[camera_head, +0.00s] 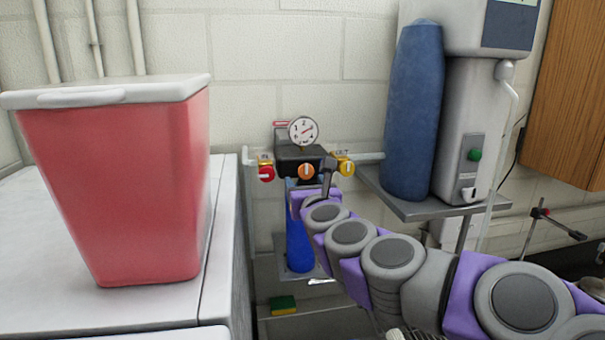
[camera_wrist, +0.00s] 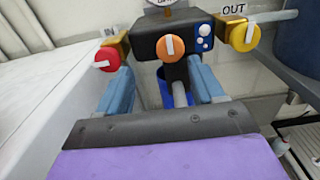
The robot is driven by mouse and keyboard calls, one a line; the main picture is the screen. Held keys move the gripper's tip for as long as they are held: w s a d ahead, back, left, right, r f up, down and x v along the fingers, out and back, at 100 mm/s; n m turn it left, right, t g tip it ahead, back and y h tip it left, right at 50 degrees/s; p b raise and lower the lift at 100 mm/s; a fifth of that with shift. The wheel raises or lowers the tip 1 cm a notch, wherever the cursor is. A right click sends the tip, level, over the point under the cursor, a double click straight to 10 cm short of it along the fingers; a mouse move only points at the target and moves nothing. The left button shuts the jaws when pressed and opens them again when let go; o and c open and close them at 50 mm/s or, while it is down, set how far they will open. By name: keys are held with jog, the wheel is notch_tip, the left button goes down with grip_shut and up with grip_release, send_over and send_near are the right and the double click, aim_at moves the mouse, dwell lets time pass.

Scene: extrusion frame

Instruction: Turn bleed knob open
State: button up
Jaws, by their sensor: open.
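A black regulator block (camera_head: 290,157) with a round gauge (camera_head: 303,131) is mounted at the wall. An orange knob (camera_head: 306,171) with a white upright bar is on its front; it also shows in the wrist view (camera_wrist: 171,46). No bleed label is readable. A red knob (camera_wrist: 107,60) is at the IN side and a yellow knob (camera_wrist: 245,36) at the OUT side. My gripper (camera_wrist: 158,65) is open. Its fingers lie either side of the orange knob and below it, apart from it. A grey rod (camera_wrist: 180,92) and part of the blue bowl (camera_head: 300,238) show between the fingers.
A red bin (camera_head: 115,185) with a white lid stands on a white cabinet (camera_head: 60,300) at left. A blue cylinder (camera_head: 413,110) stands on a grey shelf (camera_head: 395,205) at right. A pipe (camera_head: 368,156) runs right from the OUT side.

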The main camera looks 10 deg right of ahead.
aim_at(307, 173)
jog(key=w+d, duration=0.1)
jog(key=w, duration=0.2)
jog(key=w+d, duration=0.1)
jog(key=w, duration=0.1)
jog(key=shift+w+d+p, duration=0.3)
jog(key=shift+d, duration=0.05)
jog(key=shift+w+a, duration=0.25)
jog(key=shift+a, duration=0.85)
jog(key=shift+c, duration=1)
jog(key=shift+d, duration=0.55)
jog(key=c, duration=0.3)
jog(key=shift+d, duration=0.1)
jog(key=shift+c, duration=0.8)
jog(key=c, duration=0.4)
jog(key=shift+r, duration=0.1)
